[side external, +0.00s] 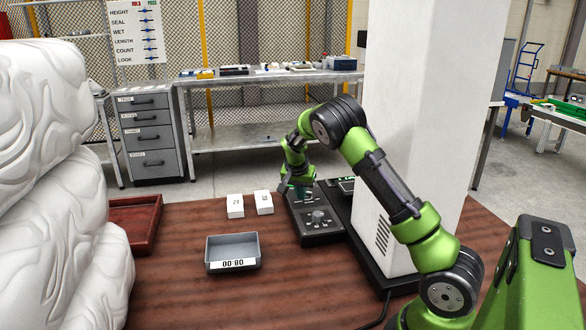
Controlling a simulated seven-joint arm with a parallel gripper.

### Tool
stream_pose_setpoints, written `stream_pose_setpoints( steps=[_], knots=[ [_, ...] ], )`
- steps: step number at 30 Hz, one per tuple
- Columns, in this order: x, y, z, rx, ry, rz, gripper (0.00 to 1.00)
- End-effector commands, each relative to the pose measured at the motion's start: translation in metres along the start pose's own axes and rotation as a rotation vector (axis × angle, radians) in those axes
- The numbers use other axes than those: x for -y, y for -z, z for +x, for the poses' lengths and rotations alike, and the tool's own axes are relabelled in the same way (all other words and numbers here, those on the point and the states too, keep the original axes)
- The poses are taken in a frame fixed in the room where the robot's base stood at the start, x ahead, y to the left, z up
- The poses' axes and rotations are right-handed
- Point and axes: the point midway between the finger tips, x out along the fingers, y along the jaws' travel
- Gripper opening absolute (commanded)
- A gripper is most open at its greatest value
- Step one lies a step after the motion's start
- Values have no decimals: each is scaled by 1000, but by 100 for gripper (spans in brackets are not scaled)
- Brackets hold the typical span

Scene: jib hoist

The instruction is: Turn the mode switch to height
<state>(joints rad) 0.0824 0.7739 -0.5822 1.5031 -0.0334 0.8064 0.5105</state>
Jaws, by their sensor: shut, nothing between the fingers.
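A dark control box (322,236) lies on the brown table at the foot of the white column. A grey knob (318,216) stands up from the near part of its top; I cannot tell whether it is the mode switch. No mode lettering on the box is readable. My gripper (294,189) points down over the far end of the box, beyond the knob and apart from it. Its fingers are shut and empty. The gripper and wrist hide part of the far end of the box, and I cannot tell whether the fingertips touch it.
A white column (415,120) rises right of the box. Two white blocks (235,206) (264,202) and a grey tray (232,253) stand to the left. A red-brown tray (138,222) sits by large white sacks (50,180). The table front is clear.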

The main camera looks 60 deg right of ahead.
Motion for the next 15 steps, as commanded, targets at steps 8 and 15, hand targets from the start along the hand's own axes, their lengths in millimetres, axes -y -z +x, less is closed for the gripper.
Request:
stream_pose_setpoints(
  steps=[8,15],
  knots=[
    [1,13,6,2,1,-1,0],
    [1,13,5,2,0,-2,0]
  ],
)
